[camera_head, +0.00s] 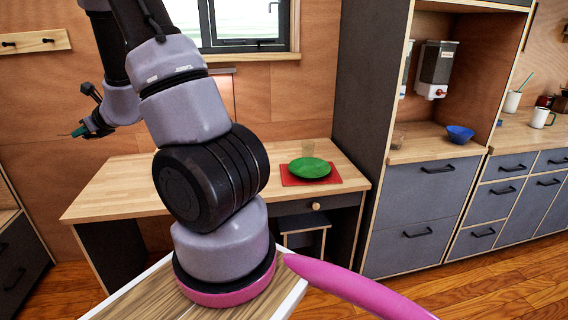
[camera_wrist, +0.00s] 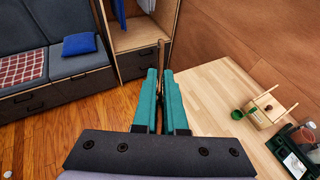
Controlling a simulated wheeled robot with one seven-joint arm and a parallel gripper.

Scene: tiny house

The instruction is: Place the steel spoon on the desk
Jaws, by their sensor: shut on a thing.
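The desk (camera_head: 125,190) has a light wooden top and stands against the wall in the head view. Its bare top also shows in the wrist view (camera_wrist: 208,92), to the right of the fingers. My gripper (camera_head: 78,132) has teal fingers and is raised at the left, above the level of the desk top. In the wrist view my gripper (camera_wrist: 161,78) is shut on a thin, brownish, upright strip, which I take to be the steel spoon (camera_wrist: 161,54). Only a narrow edge of it shows between the fingertips; its bowl cannot be made out.
The wrist view shows a small wooden rack (camera_wrist: 272,112) and a dark green crate (camera_wrist: 291,157) on the desk. The desk's left part is bare.

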